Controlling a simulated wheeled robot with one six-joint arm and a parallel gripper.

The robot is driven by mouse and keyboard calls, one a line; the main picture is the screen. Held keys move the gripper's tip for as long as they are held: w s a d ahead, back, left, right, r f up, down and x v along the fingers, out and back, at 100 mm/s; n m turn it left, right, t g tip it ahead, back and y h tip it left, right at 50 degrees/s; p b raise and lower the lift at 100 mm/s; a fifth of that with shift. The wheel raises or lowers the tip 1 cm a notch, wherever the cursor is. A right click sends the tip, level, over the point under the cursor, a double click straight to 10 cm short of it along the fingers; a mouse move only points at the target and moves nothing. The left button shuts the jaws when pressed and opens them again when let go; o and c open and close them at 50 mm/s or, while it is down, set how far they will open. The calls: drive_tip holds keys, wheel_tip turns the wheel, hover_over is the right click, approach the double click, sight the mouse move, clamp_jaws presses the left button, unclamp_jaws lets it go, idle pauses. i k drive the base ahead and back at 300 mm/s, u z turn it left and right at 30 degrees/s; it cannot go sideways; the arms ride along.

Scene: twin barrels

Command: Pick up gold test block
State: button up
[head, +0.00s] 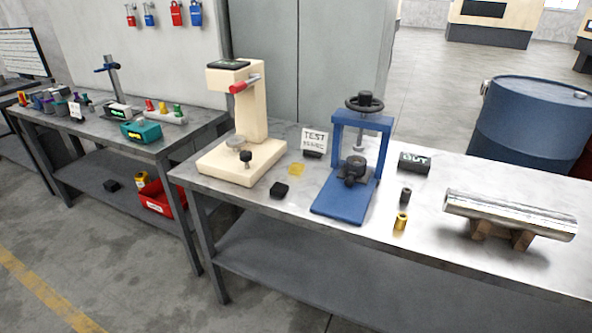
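A small gold cylinder-like block (401,221) stands upright near the front edge of the metal bench, to the right of the blue press. A dark grey block (405,195) of similar shape stands just behind it, apart from it. A small flat yellow piece (296,169) lies between the cream tester and the blue press, near a white card reading "TEST" (314,139); the card's lower line is too small to read. I cannot tell for certain which gold-coloured thing is the test block. My gripper is not in view.
The blue press (343,200) and cream tester (225,165) stand left of the gold block. A shiny metal cylinder (510,214) rests on wooden supports to the right. Bare bench (440,250) shows around the gold block. A blue barrel (535,125) stands behind.

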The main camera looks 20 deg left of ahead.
sight(297, 168)
drive_tip(key=u, duration=2.4)
drive_tip(key=i, duration=2.05)
drive_tip(key=z, duration=2.95)
